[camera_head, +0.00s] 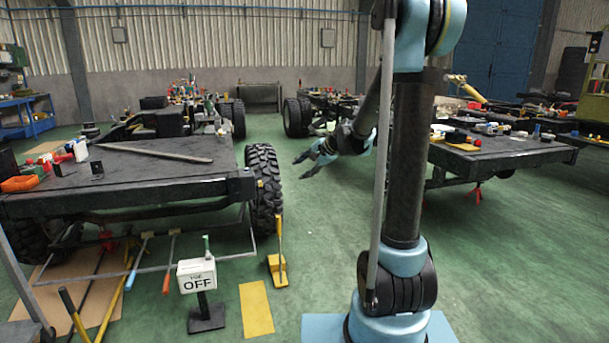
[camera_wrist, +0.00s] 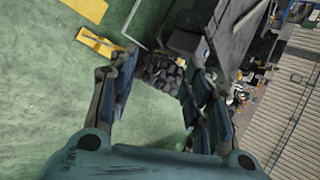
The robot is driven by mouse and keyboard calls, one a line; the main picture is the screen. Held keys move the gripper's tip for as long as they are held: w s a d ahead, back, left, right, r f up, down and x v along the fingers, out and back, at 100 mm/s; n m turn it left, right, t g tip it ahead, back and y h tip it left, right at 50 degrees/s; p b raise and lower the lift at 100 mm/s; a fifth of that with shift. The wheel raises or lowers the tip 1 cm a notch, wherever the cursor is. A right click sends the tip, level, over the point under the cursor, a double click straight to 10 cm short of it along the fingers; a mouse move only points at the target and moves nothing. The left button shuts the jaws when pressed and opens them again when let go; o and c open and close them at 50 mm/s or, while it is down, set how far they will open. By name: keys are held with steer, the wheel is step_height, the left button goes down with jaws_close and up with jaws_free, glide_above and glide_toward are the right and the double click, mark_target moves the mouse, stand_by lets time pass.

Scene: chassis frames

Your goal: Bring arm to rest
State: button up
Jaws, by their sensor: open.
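My gripper (camera_head: 308,160) is at the end of my arm in the head view, hanging over the green floor to the right of the left chassis frame's near wheel (camera_head: 264,190). Its fingers point left. In the wrist view my gripper (camera_wrist: 155,88) has its two fingers well apart with nothing between them. The wheel (camera_wrist: 162,72) shows beyond the fingertips in that view, tilted. My arm's column and links cover part of the right half of the head view.
The left chassis frame (camera_head: 150,195) carries a long bar and small parts. Another loaded frame (camera_head: 500,155) stands at right. A white OFF sign (camera_head: 197,275) and a yellow stand (camera_head: 278,265) are on the floor at front. The green floor (camera_head: 310,230) between the frames is mostly clear.

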steer(key=s+d+f+n+g+h, duration=0.1)
steer(key=s+d, duration=0.5)
steer(key=s, duration=0.7)
steer(key=s+d+f+n+g+h, duration=0.1)
steer(key=s+d+f+n+h, duration=0.3)
steer(key=s, duration=0.9)
steer(key=s+d+f+n+g+h, duration=0.1)
steer(key=s+d+f+n+h, duration=0.2)
steer(key=s+d, duration=0.6)
steer(key=s+f+n, duration=0.1)
steer(key=s+f, duration=0.1)
steer(key=s, duration=0.3)
steer(key=shift+d+g, duration=0.15)
steer(key=shift+g, duration=0.15)
steer(key=shift+w, duration=0.1)
steer(key=shift+w+f, duration=0.15)
steer(key=shift+w, duration=0.3)
steer(key=shift+c, duration=1.4)
steer(key=shift+d, duration=0.1)
